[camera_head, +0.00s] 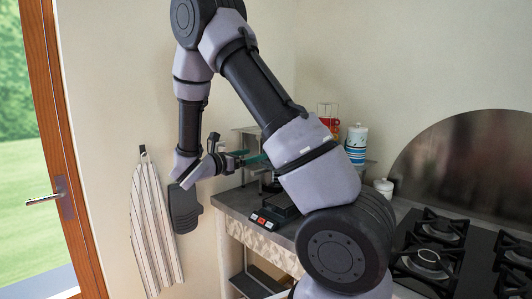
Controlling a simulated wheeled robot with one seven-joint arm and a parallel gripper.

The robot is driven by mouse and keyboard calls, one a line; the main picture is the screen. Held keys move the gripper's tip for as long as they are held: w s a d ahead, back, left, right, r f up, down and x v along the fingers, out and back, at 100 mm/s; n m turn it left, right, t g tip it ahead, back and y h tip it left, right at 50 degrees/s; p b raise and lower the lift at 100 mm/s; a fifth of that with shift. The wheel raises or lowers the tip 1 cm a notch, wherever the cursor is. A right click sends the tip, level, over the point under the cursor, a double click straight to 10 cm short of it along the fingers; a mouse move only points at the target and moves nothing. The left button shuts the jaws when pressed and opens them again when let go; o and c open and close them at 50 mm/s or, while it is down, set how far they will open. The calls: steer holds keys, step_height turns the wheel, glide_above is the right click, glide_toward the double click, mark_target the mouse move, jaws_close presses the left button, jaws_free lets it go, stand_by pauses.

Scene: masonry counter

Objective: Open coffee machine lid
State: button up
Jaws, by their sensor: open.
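A small dark appliance with red and white buttons, apparently the coffee machine (262,221), sits on the counter's left end. My arm covers much of it, and I cannot make out its lid or whether that lid is open. My gripper (243,158) is open and points right, above and just behind the appliance's front. A teal part (256,160) shows at or behind the fingertips. I cannot tell whether the fingers touch it.
The grey counter (235,200) has open shelving below. A striped towel (155,225) hangs on the wall at left, near a door handle (45,199). Stacked cups (356,145) and a white jar (384,187) stand behind my arm. A gas hob (440,255) fills the right.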

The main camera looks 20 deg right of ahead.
steer(key=x, duration=0.7)
jaws_close()
